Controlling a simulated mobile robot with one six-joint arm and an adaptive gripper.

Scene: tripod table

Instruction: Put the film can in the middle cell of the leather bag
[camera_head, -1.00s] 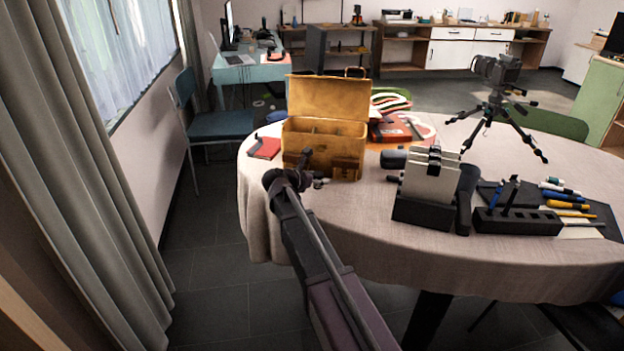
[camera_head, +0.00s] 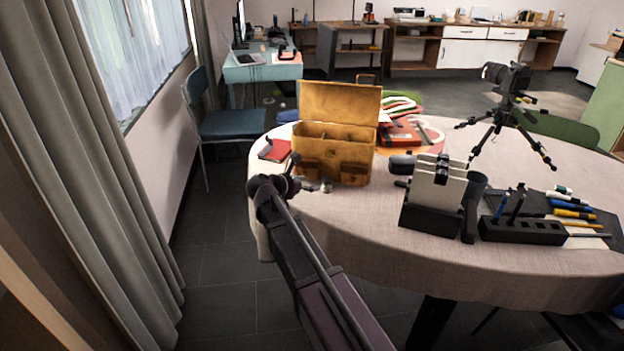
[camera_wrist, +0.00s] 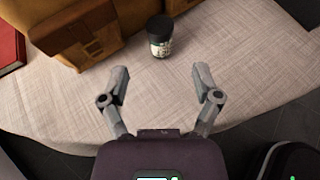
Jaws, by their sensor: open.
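The film can (camera_wrist: 159,37) is a small dark-lidded cylinder with a pale label, standing upright on the tablecloth in the wrist view. In the head view it is a small shape (camera_head: 326,186) in front of the bag. The tan leather bag (camera_head: 336,148) stands open with its lid raised at the back; dividers show inside. Its front also shows in the wrist view (camera_wrist: 85,35), left of the can. My gripper (camera_wrist: 162,75) is open and empty, its fingers spread short of the can, which lies beyond the gap between them.
The round clothed table (camera_head: 380,220) has its edge below my gripper. A red notebook (camera_head: 275,150) lies left of the bag. A black stand with pale plates (camera_head: 435,190), a pen holder (camera_head: 520,230) and a camera tripod (camera_head: 508,110) are to the right.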

